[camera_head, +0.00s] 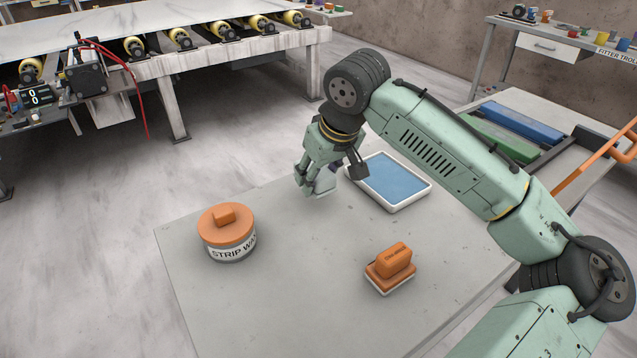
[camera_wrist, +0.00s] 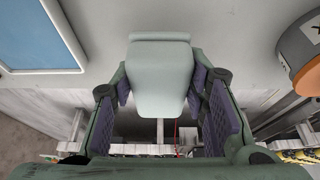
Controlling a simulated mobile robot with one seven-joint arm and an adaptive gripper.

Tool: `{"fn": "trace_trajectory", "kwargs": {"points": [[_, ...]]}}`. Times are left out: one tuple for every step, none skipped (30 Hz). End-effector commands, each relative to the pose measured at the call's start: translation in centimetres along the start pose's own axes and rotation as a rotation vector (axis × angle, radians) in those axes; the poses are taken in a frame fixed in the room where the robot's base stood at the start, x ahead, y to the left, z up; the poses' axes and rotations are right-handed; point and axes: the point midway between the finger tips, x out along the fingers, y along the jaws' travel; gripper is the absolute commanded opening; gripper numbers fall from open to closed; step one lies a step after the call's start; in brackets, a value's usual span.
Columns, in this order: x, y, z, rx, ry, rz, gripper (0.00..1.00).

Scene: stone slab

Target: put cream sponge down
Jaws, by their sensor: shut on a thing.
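My gripper (camera_head: 331,180) is over the far edge of the grey stone slab (camera_head: 300,275), between the strip wax tub and the blue tray. In the wrist view its two fingers close on a pale block, the cream sponge (camera_wrist: 160,70), which looks greyish green there. In the head view only a small pale part of the sponge (camera_head: 324,186) shows by the fingers, and the rest is hidden. I cannot tell whether the sponge touches the slab.
The orange-lidded strip wax tub (camera_head: 229,234) stands left on the slab. A white-rimmed tray with a blue inside (camera_head: 392,177) lies to the right, close to my gripper. An orange-handled block (camera_head: 390,270) sits nearer the front. The slab's middle is clear.

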Motion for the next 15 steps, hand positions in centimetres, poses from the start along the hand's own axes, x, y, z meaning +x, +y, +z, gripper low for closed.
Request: {"fn": "trace_trajectory", "kwargs": {"points": [[0.7, -0.1, 0.5, 0.000, -0.006, -0.001, 0.19], [1.2, -0.2, 0.7, 0.000, -0.006, -0.001, 0.19], [1.5, -0.1, 0.9, 0.001, -0.004, -0.002, 0.19], [1.7, -0.2, 0.9, 0.001, -0.004, -0.003, 0.19], [2.0, -0.2, 1.0, 0.001, -0.003, -0.003, 0.19], [2.3, -0.2, 1.1, 0.000, -0.003, -0.002, 0.19], [2.5, -0.2, 1.2, 0.000, -0.003, -0.002, 0.19], [2.6, -0.2, 1.3, 0.000, -0.003, -0.002, 0.19], [2.7, -0.2, 1.3, 0.000, -0.002, -0.002, 0.19], [2.8, -0.2, 1.3, 0.000, -0.002, -0.001, 0.19], [2.8, -0.2, 1.3, 0.000, -0.002, -0.001, 0.19], [2.8, -0.2, 1.3, 0.000, -0.002, -0.001, 0.19], [2.8, -0.2, 1.3, 0.000, -0.002, -0.001, 0.19], [2.8, -0.2, 1.3, 0.000, -0.002, -0.001, 0.19], [2.8, -0.2, 1.3, 0.000, -0.002, -0.001, 0.19]]}}
